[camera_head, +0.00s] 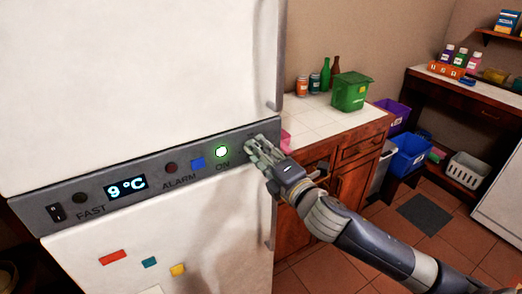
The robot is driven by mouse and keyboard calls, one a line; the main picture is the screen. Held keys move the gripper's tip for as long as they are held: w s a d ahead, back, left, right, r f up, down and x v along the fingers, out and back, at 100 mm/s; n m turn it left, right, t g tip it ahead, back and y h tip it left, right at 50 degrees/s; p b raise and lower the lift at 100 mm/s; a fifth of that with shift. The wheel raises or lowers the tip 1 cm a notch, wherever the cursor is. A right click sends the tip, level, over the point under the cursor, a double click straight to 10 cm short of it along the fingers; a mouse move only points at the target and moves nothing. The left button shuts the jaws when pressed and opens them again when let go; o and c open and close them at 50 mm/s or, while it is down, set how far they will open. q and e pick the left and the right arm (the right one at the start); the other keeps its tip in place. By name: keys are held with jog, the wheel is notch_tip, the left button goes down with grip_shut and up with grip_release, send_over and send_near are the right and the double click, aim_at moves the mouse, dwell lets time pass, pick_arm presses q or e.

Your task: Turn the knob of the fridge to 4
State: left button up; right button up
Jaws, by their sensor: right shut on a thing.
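The white fridge (130,80) fills the left side, with a grey control panel (62,190) across its middle. My left gripper is not in view.
A tiled counter (325,118) with a green bin (351,91), cans and bottles stands right of the fridge. A fridge handle (275,65) rises above my gripper. Blue (411,155) and purple (392,115) crates stand farther right. Coloured magnets are on the lower door.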

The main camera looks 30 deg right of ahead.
jog(key=shift+a+f+m+p, duration=0.15)
jog(key=shift+m+p, duration=1.8)
jog(key=shift+m, duration=2.2)
jog(key=shift+a+f+m+p, duration=0.15)
jog(key=shift+m+p, duration=1.75)
jog(key=shift+m, duration=2.2)
jog(key=shift+a+f+m+p, duration=0.15)
jog(key=shift+m+p, duration=1.8)
jog(key=shift+m, duration=2.2)
jog(key=o, duration=1)
